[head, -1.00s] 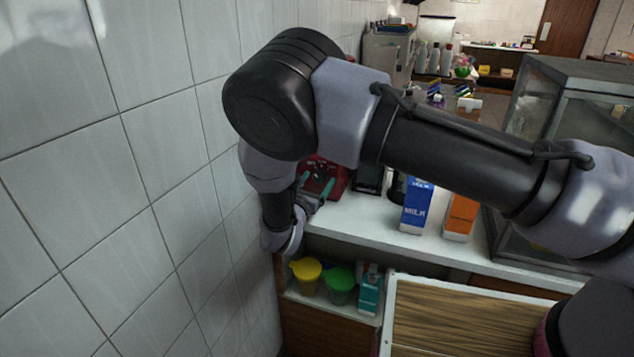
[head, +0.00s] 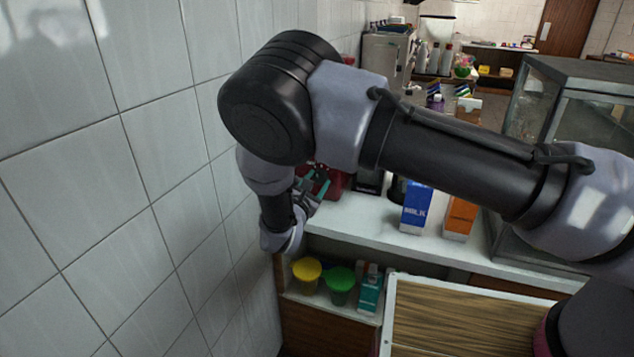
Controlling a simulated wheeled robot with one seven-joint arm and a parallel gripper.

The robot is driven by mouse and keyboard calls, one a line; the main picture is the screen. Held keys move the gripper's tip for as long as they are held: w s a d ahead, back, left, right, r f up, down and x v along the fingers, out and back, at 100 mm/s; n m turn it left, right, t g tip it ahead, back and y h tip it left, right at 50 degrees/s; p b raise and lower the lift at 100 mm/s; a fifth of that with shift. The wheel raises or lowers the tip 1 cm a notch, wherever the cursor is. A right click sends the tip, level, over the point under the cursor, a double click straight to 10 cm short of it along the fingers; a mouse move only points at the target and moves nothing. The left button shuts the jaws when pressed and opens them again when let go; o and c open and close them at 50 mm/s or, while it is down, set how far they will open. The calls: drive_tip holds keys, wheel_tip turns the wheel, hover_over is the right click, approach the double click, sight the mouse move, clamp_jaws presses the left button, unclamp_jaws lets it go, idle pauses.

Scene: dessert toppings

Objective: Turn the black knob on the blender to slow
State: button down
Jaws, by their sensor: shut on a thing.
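The red blender base (head: 337,184) stands on the white counter by the tiled wall, partly hidden behind my arm. My gripper (head: 318,180), with teal fingers, is at the front of the base. Its fingers are close together and shut on the black knob, which is small and mostly hidden by the fingers. The knob's markings cannot be read from here. The upper part of the blender is hidden by my arm.
A blue milk carton (head: 416,207) and an orange carton (head: 460,217) stand on the counter to the right. A glass case (head: 570,110) is farther right. Yellow (head: 306,270) and green (head: 340,283) cups sit on the shelf below. The tiled wall (head: 150,190) is close on the left.

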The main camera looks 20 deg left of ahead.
drive_tip(key=shift+m, duration=1.9)
drive_tip(key=shift+c, duration=1.4)
unclamp_jaws()
drive_tip(key=s, duration=1.1)
drive_tip(key=shift+a, duration=0.35)
drive_tip(key=shift+w+a, duration=0.1)
